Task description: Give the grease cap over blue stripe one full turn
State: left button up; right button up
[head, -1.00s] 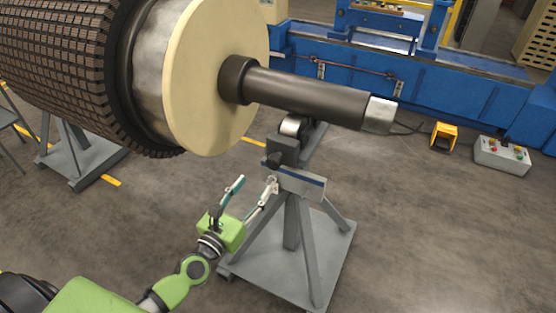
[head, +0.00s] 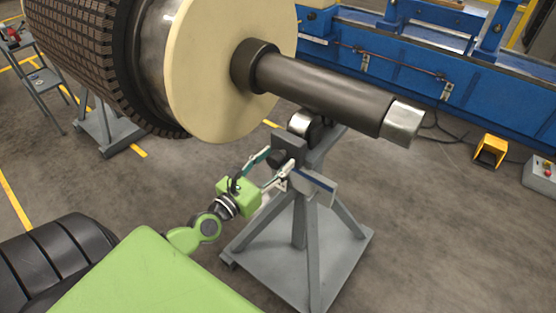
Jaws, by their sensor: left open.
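The grease cap (head: 277,158) is a small dark knob on the left side of the grey rotor stand's head (head: 289,146). A blue stripe (head: 318,181) runs along the stand's crossbar, below and to the right of the cap. My left gripper (head: 270,168), with a green body, is open at the cap. One finger is at the cap's upper left and the other below it, near the crossbar. I cannot tell whether either finger touches the cap, which is partly hidden. My right gripper is not in view.
A large rotor shaft (head: 325,92) lies on the stand's roller (head: 304,124), just above the gripper. The cream rotor disc (head: 205,75) is to the upper left. The stand's splayed legs and base plate (head: 285,262) are below. A yellow pedal (head: 491,151) stands on open floor at right.

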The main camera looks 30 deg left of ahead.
pick_arm(q)
jog(key=c, duration=1.1)
jog(key=shift+m, duration=0.4)
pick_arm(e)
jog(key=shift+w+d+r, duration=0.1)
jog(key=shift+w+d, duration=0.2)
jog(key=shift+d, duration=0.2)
